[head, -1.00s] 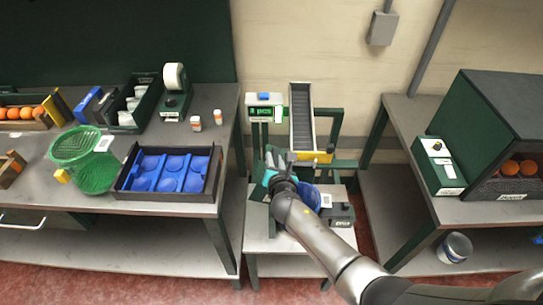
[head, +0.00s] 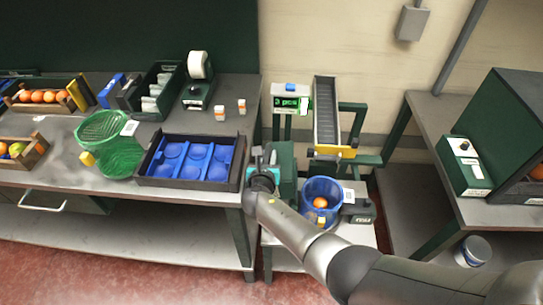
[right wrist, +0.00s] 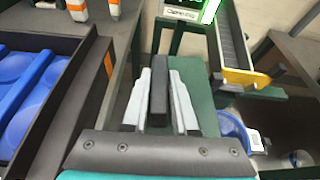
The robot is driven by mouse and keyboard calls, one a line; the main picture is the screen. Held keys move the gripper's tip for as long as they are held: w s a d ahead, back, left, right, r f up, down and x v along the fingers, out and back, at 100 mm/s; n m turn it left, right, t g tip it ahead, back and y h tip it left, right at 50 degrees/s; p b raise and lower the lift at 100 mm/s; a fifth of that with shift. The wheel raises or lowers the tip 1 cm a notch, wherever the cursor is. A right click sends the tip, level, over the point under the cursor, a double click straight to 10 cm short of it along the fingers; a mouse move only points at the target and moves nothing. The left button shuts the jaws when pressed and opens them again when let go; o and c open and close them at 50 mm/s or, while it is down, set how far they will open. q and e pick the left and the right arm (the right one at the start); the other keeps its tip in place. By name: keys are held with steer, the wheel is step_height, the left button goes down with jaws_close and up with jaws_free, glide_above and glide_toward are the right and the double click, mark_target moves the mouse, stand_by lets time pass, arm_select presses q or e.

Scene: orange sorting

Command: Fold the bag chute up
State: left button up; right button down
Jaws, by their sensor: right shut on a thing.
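A green panel (head: 285,168), which looks like the bag chute, stands at the left of the small stand; it also shows behind the fingers in the right wrist view (right wrist: 203,104). My right gripper (head: 263,167) is at the panel's left side. In the right wrist view its two grey fingers (right wrist: 159,98) are shut on a dark upright bar (right wrist: 159,90), which seems to be the handle. How the bar joins the panel is hidden. A blue bucket (head: 308,190) with an orange (head: 320,202) inside stands open just right of the panel. My left gripper is out of view.
A sloped feeder (head: 326,112) with a yellow end and a counter display (head: 291,103) stand behind the bucket. A black tray with blue cups (head: 190,182) is close on the left bench. A green cabinet (head: 500,115) is on the right bench.

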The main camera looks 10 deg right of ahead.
steer(key=shift+a+f, duration=0.1)
steer(key=shift+a, duration=0.15)
steer(key=c, duration=0.8)
jaws_free()
steer(key=shift+o, duration=0.2)
steer(key=shift+d, duration=0.1)
steer(key=shift+s+r+p, duration=0.2)
steer(key=shift+s+p, duration=0.1)
steer(key=shift+s, duration=0.05)
steer(key=p+v, duration=0.4)
steer(key=v, duration=1)
steer(key=shift+s+r, duration=0.15)
steer(key=shift+s, duration=0.05)
